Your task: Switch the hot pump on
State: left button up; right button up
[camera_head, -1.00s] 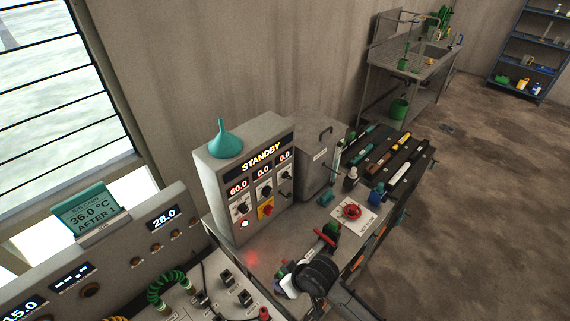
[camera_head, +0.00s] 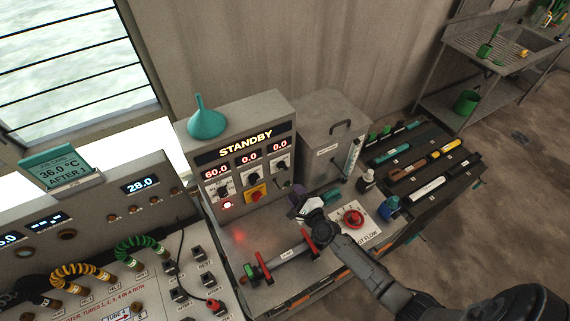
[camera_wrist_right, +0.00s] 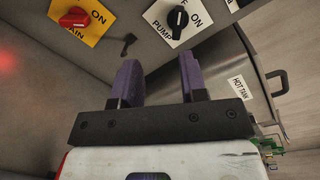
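The grey control cabinet (camera_head: 236,160) reads STANDBY, with 60.0, 0.0 and 0.0 below. In the right wrist view, the pump switch (camera_wrist_right: 178,19) is a black knob on a white plate marked PUMP and ON. Its pointer appears turned toward the partly cropped OFF lettering. It appears to be the right-hand knob (camera_head: 282,167) in the head view. A red knob (camera_wrist_right: 75,17) sits on a yellow plate to its left. My right gripper (camera_head: 300,202) is in front of the cabinet; its purple fingers (camera_wrist_right: 160,85) are apart and empty, below the pump switch. My left gripper is out of view.
A teal funnel (camera_head: 206,120) stands on the cabinet. The hot tank (camera_head: 328,140) is beside it.

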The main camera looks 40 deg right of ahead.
aim_at(284, 169)
jog(key=w+d+m+b, duration=0.1)
jog(key=w, duration=0.2)
jog(key=w+d+m, duration=0.1)
jog(key=w, duration=0.2)
jog(key=w+d+m+h+b, duration=0.1)
jog(key=w, duration=0.2)
jog(key=shift+r+m+b, duration=0.3)
jog(key=shift+r, duration=0.2)
jog(key=shift+w, duration=0.4)
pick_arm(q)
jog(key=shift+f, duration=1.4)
pick_arm(e)
grip_shut()
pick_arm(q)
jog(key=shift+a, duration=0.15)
